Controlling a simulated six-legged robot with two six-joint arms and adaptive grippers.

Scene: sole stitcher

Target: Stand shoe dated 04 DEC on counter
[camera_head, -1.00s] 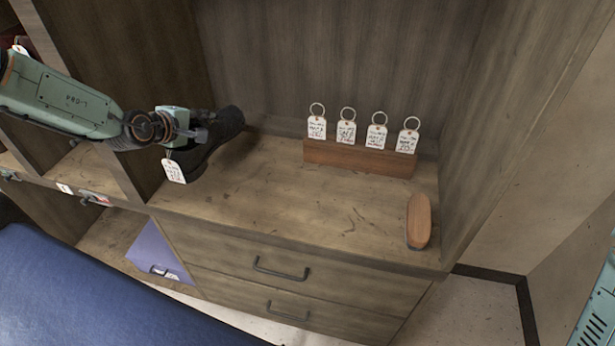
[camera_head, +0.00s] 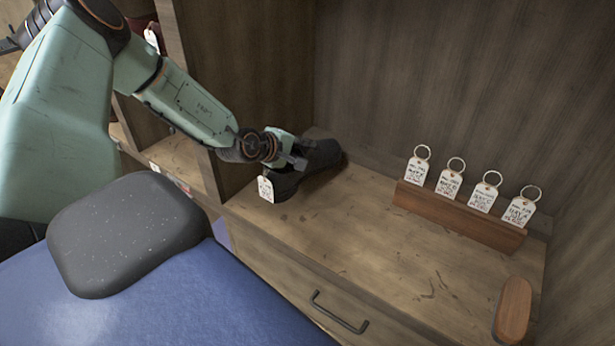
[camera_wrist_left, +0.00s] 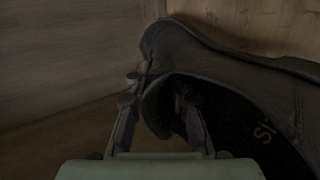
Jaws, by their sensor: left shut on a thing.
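A dark shoe (camera_head: 318,157) is at the left end of the wooden counter (camera_head: 370,235), near the cabinet's left wall. A white tag (camera_head: 266,189) hangs at its near side; its writing is too small to read. My left gripper (camera_head: 297,160) is shut on the shoe. In the left wrist view the fingers (camera_wrist_left: 160,125) grip the edge of the shoe (camera_wrist_left: 225,55) at its opening. The shoe looks upright, with its sole at or close to the counter; I cannot tell whether it touches. My right gripper is not in view.
A wooden block (camera_head: 460,215) with several ringed tags stands at the back right. A wooden-backed brush (camera_head: 513,310) lies at the right front. The counter's middle is clear. A drawer handle (camera_head: 338,312) is below, and a blue padded surface (camera_head: 160,315) is in front.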

